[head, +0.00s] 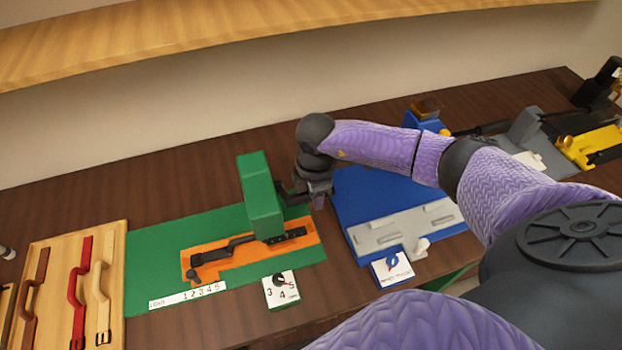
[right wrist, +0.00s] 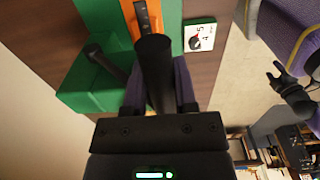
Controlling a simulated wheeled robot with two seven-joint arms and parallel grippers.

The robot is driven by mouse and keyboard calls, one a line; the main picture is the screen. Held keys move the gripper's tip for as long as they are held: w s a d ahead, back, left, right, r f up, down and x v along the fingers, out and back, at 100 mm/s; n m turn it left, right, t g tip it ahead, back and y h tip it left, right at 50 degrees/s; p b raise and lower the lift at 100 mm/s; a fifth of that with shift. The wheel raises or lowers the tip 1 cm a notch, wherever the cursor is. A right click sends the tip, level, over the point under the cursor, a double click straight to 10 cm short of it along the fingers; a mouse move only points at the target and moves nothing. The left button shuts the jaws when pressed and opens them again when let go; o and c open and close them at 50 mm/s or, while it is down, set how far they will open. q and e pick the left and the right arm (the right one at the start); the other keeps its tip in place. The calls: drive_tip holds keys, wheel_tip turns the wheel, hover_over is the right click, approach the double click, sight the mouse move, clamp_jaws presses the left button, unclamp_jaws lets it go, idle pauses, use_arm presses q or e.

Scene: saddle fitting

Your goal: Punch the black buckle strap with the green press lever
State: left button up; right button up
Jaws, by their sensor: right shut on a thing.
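The black buckle strap (head: 225,250) lies flat in the orange jig (head: 220,265) on the green mat, its right part passing beneath the green press (head: 262,195). Part of the strap also shows in the right wrist view (right wrist: 147,15). My right gripper (head: 308,192) is beside the press, on its right. In the right wrist view it is shut on a dark bar, apparently the press lever (right wrist: 155,65), which runs between its fingers. The lever's join to the press is partly hidden. A black gripper, apparently my left (right wrist: 280,78), shows small in the right wrist view, its jaws unclear.
A numbered dial card (head: 281,290) and a number strip (head: 187,295) lie in front of the jig. A wooden board (head: 60,308) with several straps lies at left. A blue station (head: 355,195) with a grey fixture (head: 400,228) stands at right, close to my right arm.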

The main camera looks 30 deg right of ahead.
drive_tip(key=shift+s+f, duration=0.15)
drive_tip(key=s+f+b, duration=0.2)
drive_tip(key=f+b, duration=0.1)
drive_tip(key=f, duration=0.4)
drive_tip(key=s+a+f+b, duration=0.1)
drive_tip(key=s+f+b, duration=0.2)
drive_tip(key=f, duration=0.4)
drive_tip(key=shift+s+a+f, duration=0.15)
drive_tip(key=shift+s+f, duration=0.05)
drive_tip(key=shift+s, duration=0.05)
idle(1.2)
drive_tip(key=shift+r, duration=0.1)
idle(0.3)
